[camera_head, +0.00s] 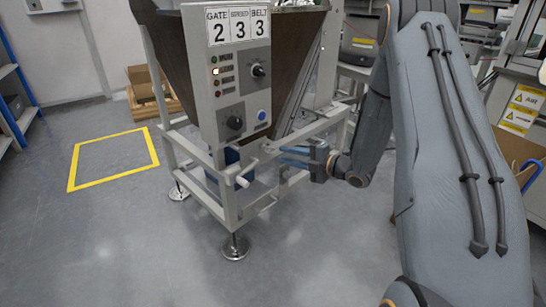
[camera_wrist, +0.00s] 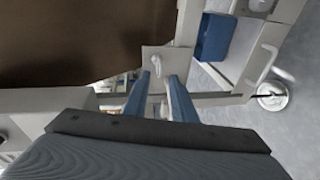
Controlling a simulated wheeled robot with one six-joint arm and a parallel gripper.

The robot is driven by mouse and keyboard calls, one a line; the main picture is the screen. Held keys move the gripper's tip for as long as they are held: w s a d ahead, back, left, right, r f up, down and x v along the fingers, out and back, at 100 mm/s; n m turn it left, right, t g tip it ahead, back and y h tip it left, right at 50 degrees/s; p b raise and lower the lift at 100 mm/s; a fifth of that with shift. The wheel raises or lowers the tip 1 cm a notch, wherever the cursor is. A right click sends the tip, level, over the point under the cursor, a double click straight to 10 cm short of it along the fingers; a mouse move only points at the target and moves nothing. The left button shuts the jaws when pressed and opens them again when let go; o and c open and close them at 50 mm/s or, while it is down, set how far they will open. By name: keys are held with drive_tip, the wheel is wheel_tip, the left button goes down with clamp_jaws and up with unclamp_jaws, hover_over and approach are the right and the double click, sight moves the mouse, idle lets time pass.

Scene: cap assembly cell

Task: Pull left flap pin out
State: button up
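My gripper (camera_head: 285,157) reaches in from the right, low beside the hopper's frame (camera_head: 226,190). In the wrist view its two blue fingers (camera_wrist: 161,82) are apart, with a visible gap and nothing seen held between them. Just beyond the fingertips is a pale plate (camera_wrist: 178,57) with a small light metal pin (camera_wrist: 156,64) on it. The pin is roughly in line with the gap, and I cannot tell whether the fingertips touch the plate. In the head view the pin is too small to make out for sure. I cannot tell from the views whether this is the left flap pin.
The brown hopper (camera_head: 176,52) with its control panel (camera_head: 229,80) stands above the gripper. A grey handle (camera_head: 243,182) sticks out of the frame to the left. A blue box (camera_wrist: 215,38) shows in the wrist view. The floor (camera_head: 130,240) in front is clear.

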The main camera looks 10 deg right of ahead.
sight(274, 152)
drive_tip(key=shift+b+x, duration=0.8)
drive_tip(key=shift+x, duration=2.35)
drive_tip(key=shift+r, duration=0.1)
drive_tip(key=c, duration=0.6)
clamp_jaws()
